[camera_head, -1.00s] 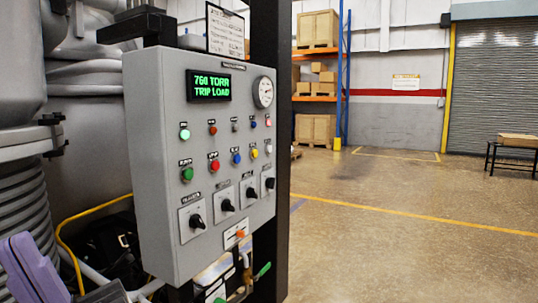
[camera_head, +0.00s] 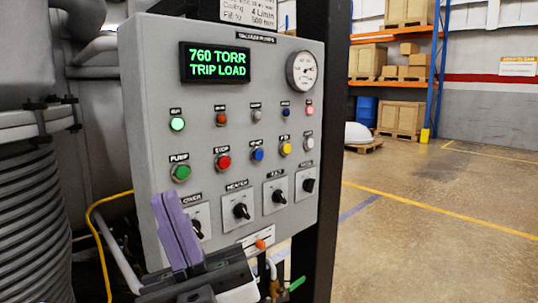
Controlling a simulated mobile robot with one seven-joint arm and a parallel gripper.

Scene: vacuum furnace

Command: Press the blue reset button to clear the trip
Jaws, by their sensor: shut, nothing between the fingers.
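The grey control panel (camera_head: 150,110) fills the left middle of the view, with a display (camera_head: 215,62) reading "760 TORR TRIP LOAD" in green. A blue button (camera_head: 257,154) sits in its lower button row, between the red button (camera_head: 222,161) and the yellow button (camera_head: 285,148). A smaller blue lamp or button (camera_head: 286,113) is in the row above; its label is too small to read. My gripper (camera_head: 168,196), with purple fingers, is shut and empty. It points up in front of the panel's lower left, below and left of the blue button, partly hiding the leftmost knob.
A green button (camera_head: 180,172) is just above my gripper. Black rotary knobs (camera_head: 241,210) stick out below the button row. A gauge (camera_head: 302,70) is at upper right. A yellow hose (camera_head: 97,235) hangs at left. Open floor (camera_head: 430,220) lies to the right.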

